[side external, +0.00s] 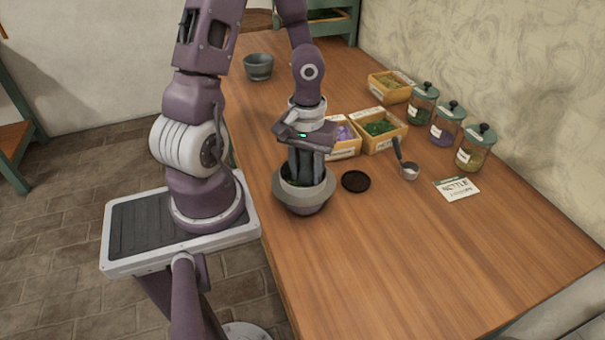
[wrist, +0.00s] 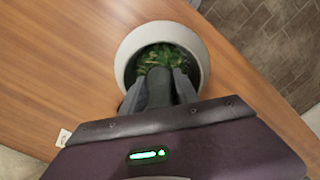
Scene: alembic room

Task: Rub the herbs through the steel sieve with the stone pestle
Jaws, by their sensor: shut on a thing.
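My gripper (side external: 306,176) points down into a grey, wide-rimmed vessel (side external: 318,197) near the table's left edge. It is shut on the dark, cylindrical stone pestle (wrist: 158,88), which stands between the fingers. The pestle's lower end is down among the green chopped herbs (wrist: 165,54) inside the vessel. The vessel's pale rim (wrist: 126,54) shows as a ring around the herbs in the wrist view. I cannot tell the steel sieve apart from this vessel, and the pestle's tip is hidden by the herbs and fingers.
A dark mortar (side external: 258,68) stands at the back left. Wooden boxes of herbs (side external: 379,129), several lidded jars (side external: 447,127), a metal scoop (side external: 409,171), a black disc (side external: 356,181) and a nettle card (side external: 457,189) lie to the right. The front of the table is clear.

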